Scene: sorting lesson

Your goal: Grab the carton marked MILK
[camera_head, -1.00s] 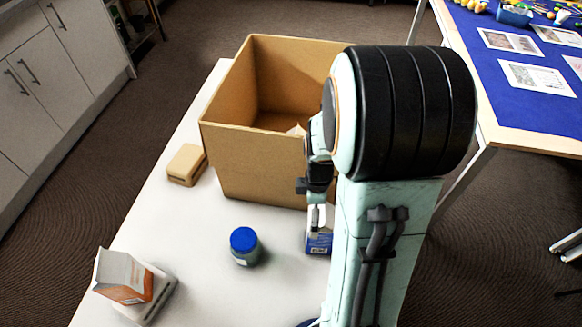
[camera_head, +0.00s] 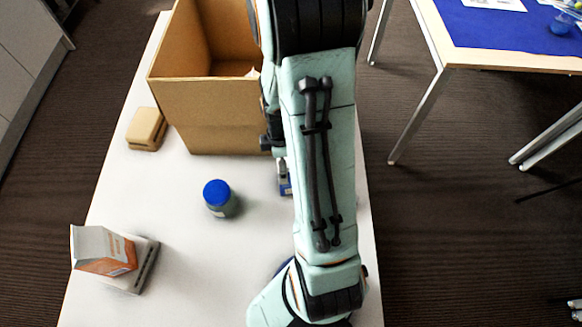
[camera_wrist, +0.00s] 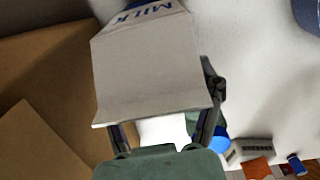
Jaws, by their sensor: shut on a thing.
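The MILK carton (camera_wrist: 145,65) is white with blue lettering, and it fills the upper middle of the wrist view. My gripper (camera_wrist: 165,105) is shut on it, one finger at each side. In the head view only a small blue and white part of the carton (camera_head: 285,184) shows beside my arm, just in front of the cardboard box. My arm hides the rest of it and most of the gripper. I cannot tell whether the carton touches the table.
An open cardboard box (camera_head: 215,118) stands behind on the white table (camera_head: 190,290). A blue-lidded jar (camera_head: 221,199) stands left of the carton. A tan block (camera_head: 147,129) is further left. An orange-grey carton (camera_head: 104,251) sits on a pale slab (camera_head: 146,262) at front left.

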